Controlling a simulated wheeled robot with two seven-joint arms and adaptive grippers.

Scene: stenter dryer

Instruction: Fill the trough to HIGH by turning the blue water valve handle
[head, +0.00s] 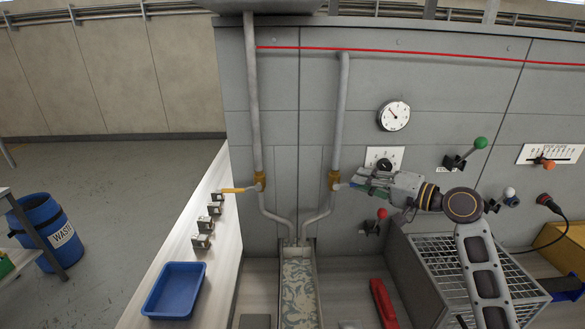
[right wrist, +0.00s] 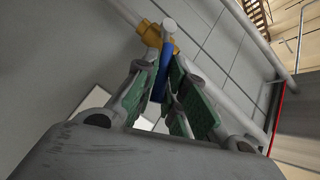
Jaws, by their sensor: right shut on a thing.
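The blue water valve handle (right wrist: 160,76) shows in the right wrist view, between the green-padded fingers of my right gripper (right wrist: 172,88). It runs to a brass valve body (right wrist: 149,32) on a grey pipe. In the head view my right gripper (head: 362,186) is shut at the right-hand brass valve (head: 334,181) and mostly hides the blue handle. The trough (head: 314,262) is a narrow channel below the two pipe ends, holding a pale liquid with grey-blue swirls. Its level marks cannot be made out. My left gripper is not in view.
A second brass valve (head: 260,181) with a yellow handle (head: 234,190) is on the left pipe. A green-knobbed lever (head: 480,143), a red-knobbed lever (head: 382,213) and a dial (head: 394,115) are on the panel near my right arm. A wire basket (head: 432,240) is below it.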

